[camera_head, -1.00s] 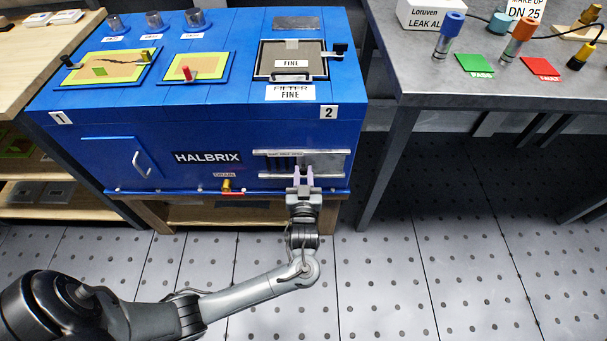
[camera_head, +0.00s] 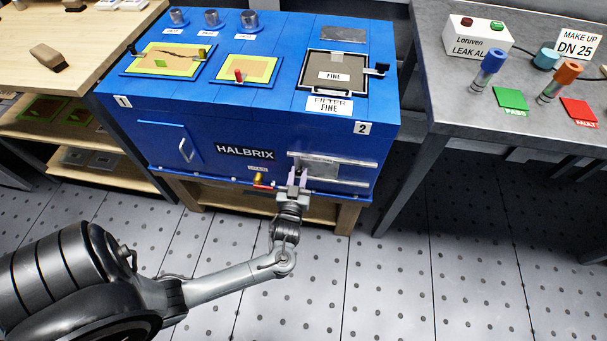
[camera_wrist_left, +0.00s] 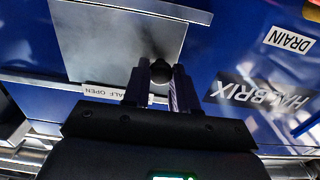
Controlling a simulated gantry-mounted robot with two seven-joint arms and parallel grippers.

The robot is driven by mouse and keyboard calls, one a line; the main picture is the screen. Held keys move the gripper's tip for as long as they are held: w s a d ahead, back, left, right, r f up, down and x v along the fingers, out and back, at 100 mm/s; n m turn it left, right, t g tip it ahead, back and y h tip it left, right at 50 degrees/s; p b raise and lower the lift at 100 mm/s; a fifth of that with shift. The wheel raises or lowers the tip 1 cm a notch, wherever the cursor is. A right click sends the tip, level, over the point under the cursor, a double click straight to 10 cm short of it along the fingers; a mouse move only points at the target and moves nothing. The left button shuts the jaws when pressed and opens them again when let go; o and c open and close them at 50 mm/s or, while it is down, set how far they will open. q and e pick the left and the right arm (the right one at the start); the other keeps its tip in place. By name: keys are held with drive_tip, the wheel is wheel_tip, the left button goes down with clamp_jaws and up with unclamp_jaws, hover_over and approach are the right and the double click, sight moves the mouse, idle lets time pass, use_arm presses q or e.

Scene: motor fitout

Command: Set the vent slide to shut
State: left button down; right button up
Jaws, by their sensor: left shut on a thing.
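The vent slide (camera_head: 322,169) is a grey metal plate between two rails, low on the front of the blue HALBRIX machine (camera_head: 210,128). My left gripper (camera_head: 297,178) is at the left end of the rails. In the left wrist view the slide plate (camera_wrist_left: 115,42) lies just beyond the fingers. The left gripper (camera_wrist_left: 160,92) is shut on the dark slide knob (camera_wrist_left: 160,70), between its two fingers. A HALF OPEN label (camera_wrist_left: 108,92) on the rail is partly hidden by a finger. No dark vent slots show clearly now. My right gripper is in neither view.
A door handle (camera_head: 186,150) is further left. A grey table (camera_head: 450,100) stands at the right. The floor (camera_head: 390,280) in front is clear.

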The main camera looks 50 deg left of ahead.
use_arm(q)
drive_tip(key=c, duration=1.1)
unclamp_jaws()
drive_tip(key=shift+s+a, duration=0.1)
drive_tip(key=shift+a, duration=0.05)
drive_tip(key=shift+c, duration=0.2)
drive_tip(key=shift+o, duration=1.2)
drive_tip(key=shift+s+a, duration=0.1)
drive_tip(key=shift+d, duration=0.2)
drive_tip(key=shift+s+d, duration=0.1)
drive_tip(key=shift+d, duration=0.05)
drive_tip(key=p+v, duration=0.3)
drive_tip(key=v, duration=0.7)
drive_tip(key=shift+s+p, duration=0.15)
drive_tip(key=shift+p, duration=0.25)
